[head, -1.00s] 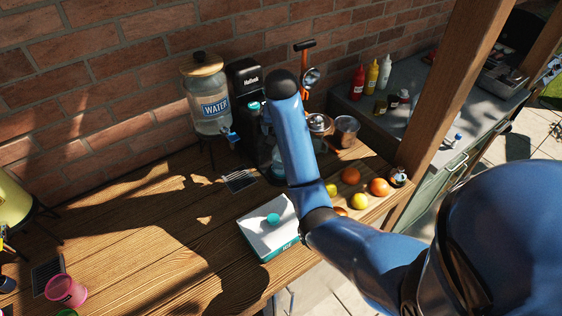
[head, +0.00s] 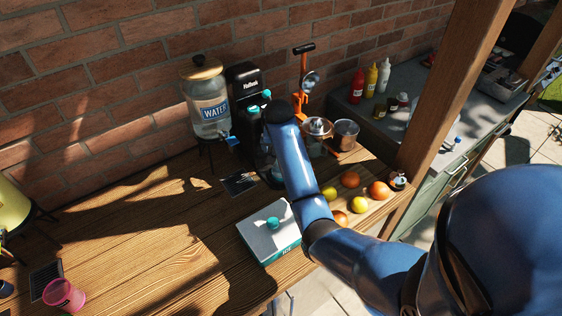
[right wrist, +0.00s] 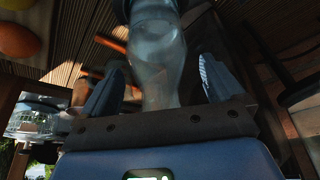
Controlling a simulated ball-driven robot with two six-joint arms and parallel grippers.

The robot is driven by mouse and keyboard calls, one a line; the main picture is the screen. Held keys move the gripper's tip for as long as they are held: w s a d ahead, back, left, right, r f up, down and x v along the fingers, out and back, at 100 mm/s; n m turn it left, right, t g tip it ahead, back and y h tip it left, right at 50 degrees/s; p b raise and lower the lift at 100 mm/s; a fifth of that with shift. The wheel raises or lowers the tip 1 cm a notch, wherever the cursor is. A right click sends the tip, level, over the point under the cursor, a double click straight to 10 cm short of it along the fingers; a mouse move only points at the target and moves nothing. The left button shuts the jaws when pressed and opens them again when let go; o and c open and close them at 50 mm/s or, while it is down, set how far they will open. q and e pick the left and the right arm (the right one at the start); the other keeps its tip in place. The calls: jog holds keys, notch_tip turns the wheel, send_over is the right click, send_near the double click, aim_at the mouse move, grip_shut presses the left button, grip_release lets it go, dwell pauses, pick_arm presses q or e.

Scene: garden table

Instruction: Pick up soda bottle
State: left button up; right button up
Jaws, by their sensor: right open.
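A clear, pale bottle (right wrist: 160,62), which looks like the soda bottle, shows in the right wrist view. It stands between the two fingers of my right gripper (right wrist: 160,78). The fingers are apart, with a visible gap on each side of the bottle. In the head view my right arm reaches to the black soda machine (head: 246,82) by the wall. The arm hides the gripper there and most of the space in front of the machine, so I cannot make out the bottle clearly. My left gripper is in neither view now.
A water dispenser (head: 208,112) stands left of the machine, and an orange-handled press (head: 302,90) to its right. A white-lidded ice box (head: 262,240) and several fruits (head: 350,180) lie near my arm. The wooden table's left middle (head: 130,235) is clear.

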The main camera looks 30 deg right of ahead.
jog(key=shift+c, duration=0.4)
jog(key=c, duration=1.7)
jog(key=shift+r, duration=0.1)
